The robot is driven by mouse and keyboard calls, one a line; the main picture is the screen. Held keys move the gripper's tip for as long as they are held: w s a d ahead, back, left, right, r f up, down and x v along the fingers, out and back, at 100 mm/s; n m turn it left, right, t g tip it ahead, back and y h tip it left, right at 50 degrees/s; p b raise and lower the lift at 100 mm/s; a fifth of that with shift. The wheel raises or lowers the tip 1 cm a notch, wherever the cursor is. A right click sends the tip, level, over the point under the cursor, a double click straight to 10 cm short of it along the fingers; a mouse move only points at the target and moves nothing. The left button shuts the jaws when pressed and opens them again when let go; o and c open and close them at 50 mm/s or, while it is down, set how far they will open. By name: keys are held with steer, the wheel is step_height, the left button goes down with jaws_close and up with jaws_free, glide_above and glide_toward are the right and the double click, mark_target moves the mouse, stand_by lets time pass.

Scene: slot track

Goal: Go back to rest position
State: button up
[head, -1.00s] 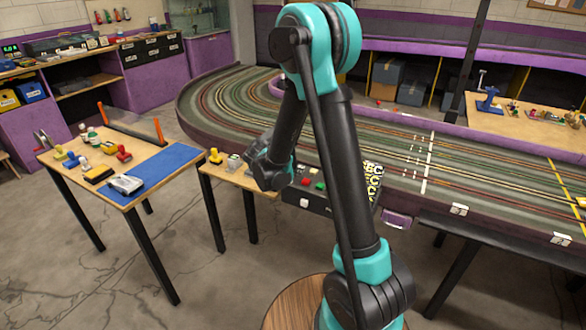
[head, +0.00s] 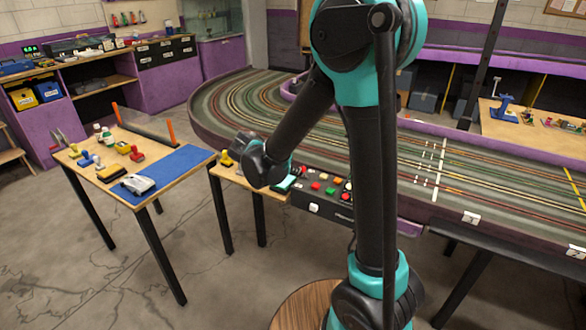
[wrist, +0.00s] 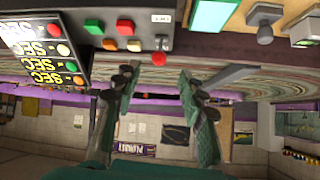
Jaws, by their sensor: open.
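My gripper (wrist: 156,76) is open and empty in the wrist view, its two fingers apart with nothing between them. That view looks upside down. In the head view my arm bends down to the left, and its wrist hangs near the small wooden side table (head: 228,178), left of the black control box (head: 313,207). The fingers are mostly hidden there behind my wrist. The control box, with red, green and orange buttons, also shows near the top of the wrist view (wrist: 143,17), beside a dark board with yellow "SEC" lettering (wrist: 45,50).
A wooden table (head: 77,160) with a blue mat (head: 172,172), stamps and bottles stands at left. The slot track (head: 215,105) curves behind my arm. A yellow-handled stamp (head: 227,158) stands near my wrist. Open concrete floor (head: 75,265) lies front left.

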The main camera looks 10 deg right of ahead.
steer(key=shift+r, duration=0.1)
steer(key=s+d+f+n+g+y, duration=0.3)
steer(key=s+d+n, duration=0.2)
steer(key=s+d, duration=0.65)
steer(key=s+f+n+y, duration=0.3)
steer(key=s+f+n, duration=0.1)
steer(key=s, duration=0.7)
steer(key=shift+s+d+n+y, duration=0.2)
steer(key=shift+s+n+y, duration=0.1)
steer(key=shift+s, duration=0.1)
